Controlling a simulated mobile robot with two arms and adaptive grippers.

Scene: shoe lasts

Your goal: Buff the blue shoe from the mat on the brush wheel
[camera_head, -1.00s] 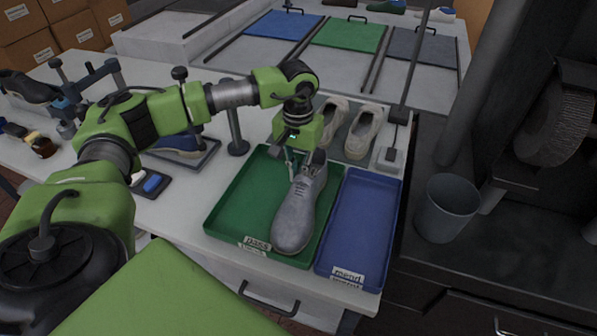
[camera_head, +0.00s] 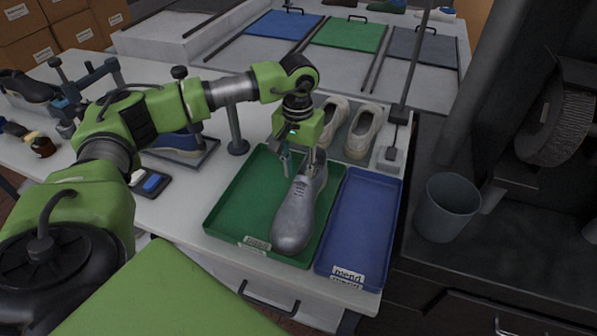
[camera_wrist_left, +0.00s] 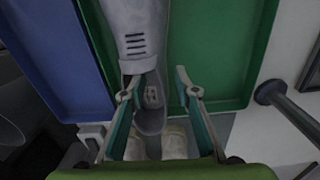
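The blue shoe (camera_head: 178,144) rests on a dark grey mat (camera_head: 208,152) left of the trays, partly hidden by my left arm. The brush wheel (camera_head: 565,128) stands at the far right in a dark machine. My left gripper (camera_head: 298,163) is open over the heel end of a grey shoe (camera_head: 297,213) lying in the green tray (camera_head: 225,205). In the left wrist view the gripper's fingers (camera_wrist_left: 158,78) stand apart on either side of the shoe's opening (camera_wrist_left: 150,98). My right gripper is not in view.
A blue tray (camera_head: 358,220) labelled "mend" lies right of the green one. Behind it are a pair of beige shoes (camera_head: 361,132) and a post on a base (camera_head: 390,157). A grey bin (camera_head: 447,208) stands before the wheel. A short post (camera_head: 236,130) rises near the mat.

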